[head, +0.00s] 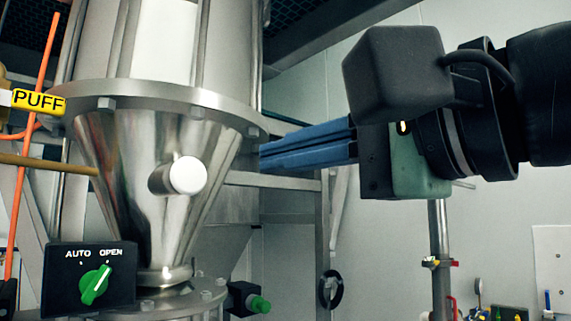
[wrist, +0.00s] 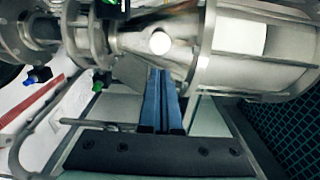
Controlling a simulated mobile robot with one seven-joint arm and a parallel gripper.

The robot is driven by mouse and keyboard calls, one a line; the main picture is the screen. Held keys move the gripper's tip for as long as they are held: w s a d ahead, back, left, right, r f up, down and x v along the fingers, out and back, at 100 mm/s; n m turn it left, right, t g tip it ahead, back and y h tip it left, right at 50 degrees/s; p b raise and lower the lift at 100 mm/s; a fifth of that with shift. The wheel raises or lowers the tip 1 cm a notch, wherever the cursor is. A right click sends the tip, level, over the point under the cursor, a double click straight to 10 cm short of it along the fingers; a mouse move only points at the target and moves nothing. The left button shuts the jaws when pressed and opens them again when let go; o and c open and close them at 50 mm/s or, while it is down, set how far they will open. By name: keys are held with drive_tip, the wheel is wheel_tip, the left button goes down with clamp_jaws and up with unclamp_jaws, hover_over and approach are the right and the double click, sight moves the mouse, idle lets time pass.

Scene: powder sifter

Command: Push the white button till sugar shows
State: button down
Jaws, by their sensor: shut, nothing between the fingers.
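The white button (head: 187,175) is a round knob sticking out of the side of the shiny metal cone (head: 130,150). In the wrist view the button (wrist: 160,41) shows as a bright white disc just above my fingertips. My gripper (head: 264,155) comes in from the right with its two blue fingers shut and empty. In the head view its tips are to the right of the button and a little higher, with a visible gap. In the wrist view my gripper (wrist: 162,73) points at the cone, its tips apart from the button.
Above the cone is a wide flange (head: 165,97) and a metal cylinder with a white panel (head: 165,40). A black box with a green AUTO/OPEN switch (head: 96,284) is at lower left. A yellow PUFF label (head: 39,102), a green knob (head: 260,304) and a frame post (head: 325,235) stand around.

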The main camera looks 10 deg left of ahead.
drive_tip(key=shift+a, duration=0.15)
drive_tip(key=p, duration=0.8)
approach(193, 176)
drive_tip(key=x, duration=0.5)
drive_tip(key=shift+a+r, duration=0.15)
drive_tip(key=shift+r, duration=0.05)
drive_tip(key=shift+w+a+f, duration=0.2)
drive_tip(key=shift+w+a, duration=0.4)
drive_tip(key=shift+a, duration=0.05)
